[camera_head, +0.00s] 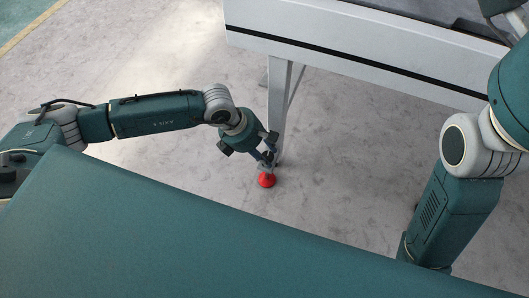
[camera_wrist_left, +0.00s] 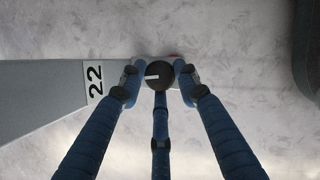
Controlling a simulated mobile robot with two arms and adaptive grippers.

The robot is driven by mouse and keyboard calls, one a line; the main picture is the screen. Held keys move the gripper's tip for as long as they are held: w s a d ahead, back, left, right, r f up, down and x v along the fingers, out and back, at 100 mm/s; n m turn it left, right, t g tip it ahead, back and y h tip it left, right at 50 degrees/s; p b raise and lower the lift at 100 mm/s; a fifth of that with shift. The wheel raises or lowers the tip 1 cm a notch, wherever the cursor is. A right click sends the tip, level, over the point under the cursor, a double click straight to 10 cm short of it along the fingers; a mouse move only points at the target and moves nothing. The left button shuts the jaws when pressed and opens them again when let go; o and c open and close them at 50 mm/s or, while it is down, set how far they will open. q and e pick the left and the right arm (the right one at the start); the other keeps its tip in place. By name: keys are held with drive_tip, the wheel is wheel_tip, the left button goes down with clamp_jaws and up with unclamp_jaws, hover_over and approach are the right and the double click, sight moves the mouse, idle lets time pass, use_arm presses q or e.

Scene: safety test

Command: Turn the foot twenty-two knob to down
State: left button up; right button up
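The foot twenty-two knob (camera_wrist_left: 157,70) is a round black knob with a short white mark, in the left wrist view. The mark points left, toward a white label reading 22 (camera_wrist_left: 95,82) on the grey leg (camera_wrist_left: 40,100). My left gripper (camera_wrist_left: 158,84) has its blue fingers spread around the knob, with slim gaps at the sides; contact cannot be told. In the head view my left gripper (camera_head: 268,152) is at the lower end of the leg (camera_head: 279,100), just above a red foot (camera_head: 266,181). The knob is hidden there. My right gripper is out of view.
A large white table-like frame (camera_head: 350,50) with a black stripe stands above the leg at the top right. The grey concrete floor (camera_head: 190,60) around the leg is clear. A yellow floor line (camera_head: 32,27) runs at the top left.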

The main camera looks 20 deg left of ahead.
use_arm(q)
drive_tip(key=c, duration=0.5)
drive_tip(key=shift+w+m, duration=0.1)
drive_tip(key=shift+m, duration=0.7)
drive_tip(key=o, duration=1.2)
drive_tip(key=v, duration=1.2)
drive_tip(key=shift+w+a, duration=0.15)
drive_tip(key=shift+w, duration=0.05)
drive_tip(key=shift+s+f+g, duration=0.1)
drive_tip(key=shift+g, duration=0.2)
